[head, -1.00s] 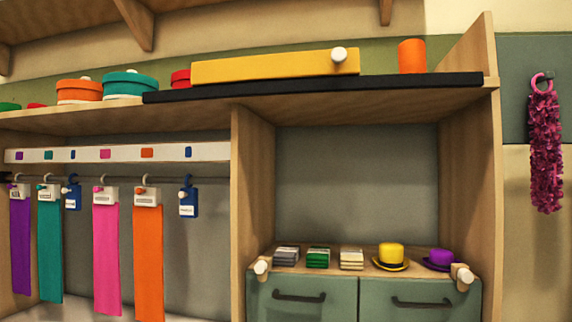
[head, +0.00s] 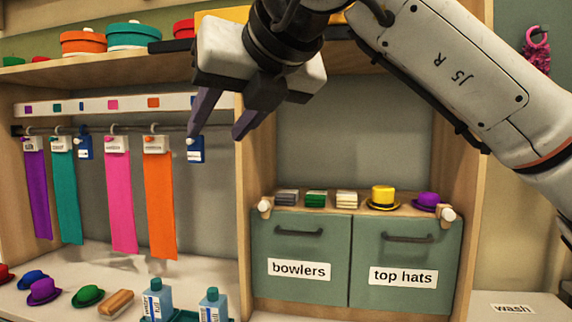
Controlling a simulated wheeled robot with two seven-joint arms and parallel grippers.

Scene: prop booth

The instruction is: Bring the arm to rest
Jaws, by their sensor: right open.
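My right arm (head: 450,75) comes in from the right across the upper part of the head view. Its gripper (head: 218,132) points down and to the left, in front of the shelf divider and the right end of the hanging rail. The two dark fingers are apart with nothing between them. The gripper and arm hide most of the yellow box and black strip on the top shelf. My left gripper is not in the head view.
Coloured strips, such as the orange one (head: 160,205), hang from the rail at left. Small hats, a brush (head: 116,303) and two blue bottles (head: 157,300) stand on the counter below. Drawers labelled bowlers (head: 299,290) and top hats (head: 403,295) are shut. A yellow hat (head: 383,196) sits above them.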

